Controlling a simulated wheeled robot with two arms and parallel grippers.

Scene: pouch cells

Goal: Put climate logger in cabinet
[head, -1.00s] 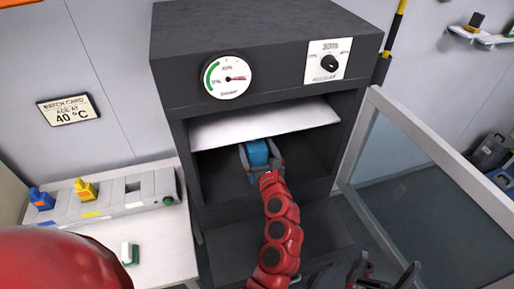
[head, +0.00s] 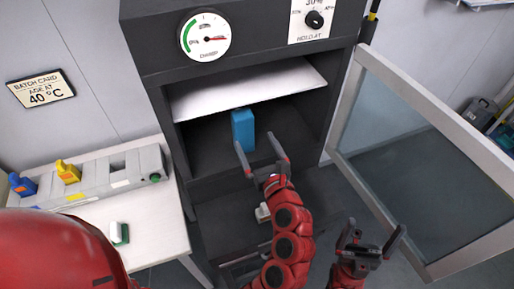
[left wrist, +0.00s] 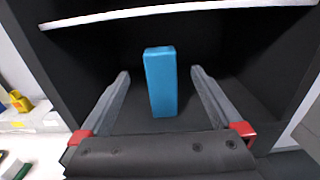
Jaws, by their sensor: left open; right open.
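The climate logger, a blue upright block (head: 243,130), stands on the middle shelf of the dark cabinet (head: 195,150), under a white shelf. It also shows upright in the left wrist view (left wrist: 161,82), between and beyond my fingers with a gap on both sides. My left gripper (head: 255,140) is open and empty at the cabinet opening, just in front of the block. Its fingers also show in the left wrist view (left wrist: 160,92). My right gripper (head: 376,232) is open and empty, low in front of the cabinet's open glass door.
The glass door (head: 425,150) swings out to the right. At left, a white table (head: 165,215) holds a grey rack (head: 110,175) with blue and yellow items, and a green-and-white block (head: 119,234). A small pale object (head: 262,212) lies low, partly behind my left arm.

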